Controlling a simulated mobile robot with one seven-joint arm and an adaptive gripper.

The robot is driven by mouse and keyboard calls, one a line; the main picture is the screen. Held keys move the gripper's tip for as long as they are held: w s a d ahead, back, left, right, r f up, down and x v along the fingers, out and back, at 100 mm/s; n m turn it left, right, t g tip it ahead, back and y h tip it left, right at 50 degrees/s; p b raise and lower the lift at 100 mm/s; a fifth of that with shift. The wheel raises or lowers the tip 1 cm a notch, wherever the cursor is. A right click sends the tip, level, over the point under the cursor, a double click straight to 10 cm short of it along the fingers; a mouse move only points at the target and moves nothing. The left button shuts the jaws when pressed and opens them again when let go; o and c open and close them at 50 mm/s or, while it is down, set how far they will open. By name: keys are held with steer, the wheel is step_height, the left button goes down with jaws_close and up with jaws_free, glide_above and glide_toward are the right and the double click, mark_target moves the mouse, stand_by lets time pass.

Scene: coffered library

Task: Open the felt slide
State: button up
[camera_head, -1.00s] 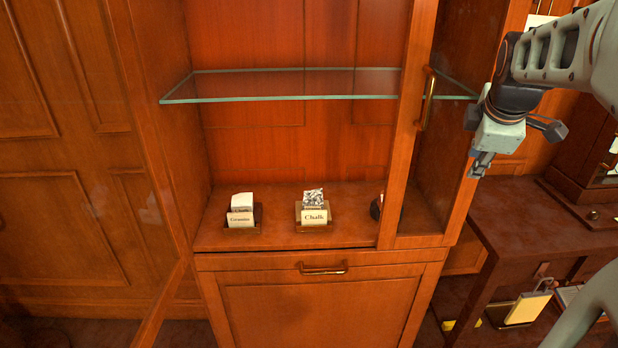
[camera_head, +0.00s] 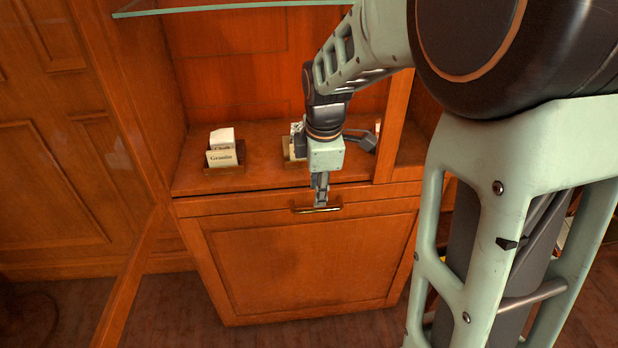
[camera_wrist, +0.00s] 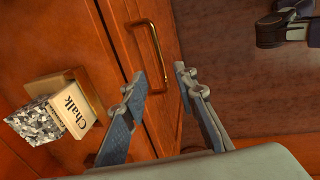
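A brass bar handle (camera_head: 301,210) sits on the narrow wooden front strip (camera_head: 240,205) at the top of the cabinet's lower part. This strip looks like the front of the slide and appears flush and shut; no felt surface shows. My gripper (camera_head: 320,202) points down at the handle and covers its middle in the head view. In the wrist view the two fingers of my gripper (camera_wrist: 160,80) are apart, and the handle (camera_wrist: 152,45) lies just ahead of the gap between them. I cannot tell whether they touch it.
A Granite card box (camera_head: 222,158) stands on the cabinet floor. A Chalk box (camera_wrist: 74,108) stands behind my gripper. A glass shelf (camera_head: 230,8) is above. An open glass door (camera_head: 140,260) hangs at left; a wooden upright (camera_head: 394,125) stands at right. The floor in front is clear.

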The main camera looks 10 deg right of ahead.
mark_target(317, 210)
steer(key=f, duration=0.3)
steer(key=w+f+b, duration=0.1)
steer(key=f, duration=0.2)
steer(key=shift+w, duration=0.1)
steer(key=shift+c, duration=0.4)
jaws_close()
